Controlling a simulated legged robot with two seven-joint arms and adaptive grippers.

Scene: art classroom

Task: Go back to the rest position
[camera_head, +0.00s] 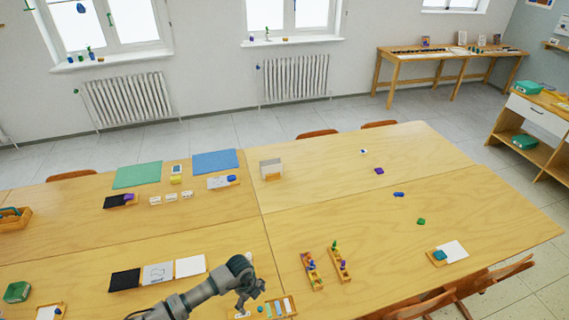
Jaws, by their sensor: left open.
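My left arm comes in from the bottom left over the table (225,275). My left gripper (251,299) is at its end, pointing down near the table's front edge, with its jaws open. It is over the left end of a wooden tray (275,308) with coloured pieces, partly hiding it. I see nothing held between its fingers. Whether it touches the tray is hard to tell. My right gripper is not in view.
Two narrow wooden racks (312,271) with small coloured items stand right of the gripper. Black and white sheets (190,266) lie left of it, close to the arm. The table's middle is mostly clear.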

